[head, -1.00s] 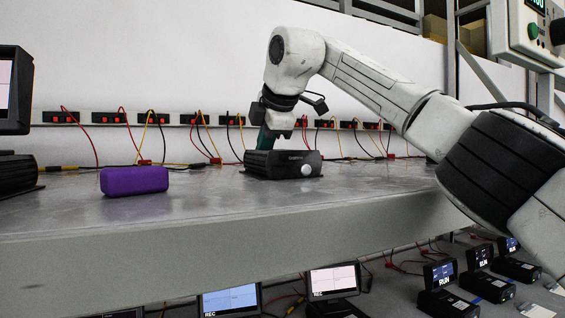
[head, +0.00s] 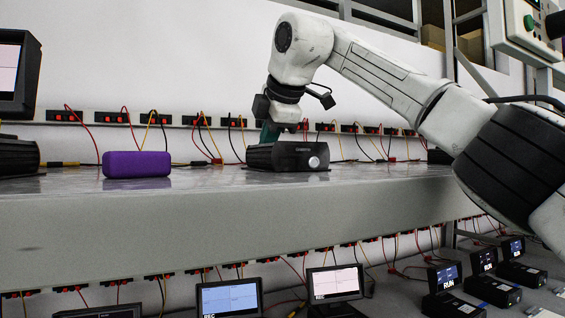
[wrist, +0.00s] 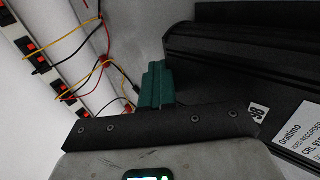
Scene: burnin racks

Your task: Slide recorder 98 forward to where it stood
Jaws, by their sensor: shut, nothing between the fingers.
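Recorder 98 (head: 288,156) is a low black box lying on the grey upper shelf, with a round light knob on its front right. In the wrist view its dark ribbed body (wrist: 235,50) fills the upper right, with a white "98" tag and a printed label. My gripper (head: 270,133) is at the recorder's back left, its lower part hidden behind the box. Its teal fingers (wrist: 154,84) are shut and empty, close beside the recorder's body; whether they touch it I cannot tell.
A purple box (head: 137,164) lies on the shelf (head: 230,205) to the left. A device with a screen (head: 15,75) stands at the far left edge. Red-socket strips with cables (head: 115,118) run along the back wall. Several recorders with screens (head: 229,298) stand on the level below.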

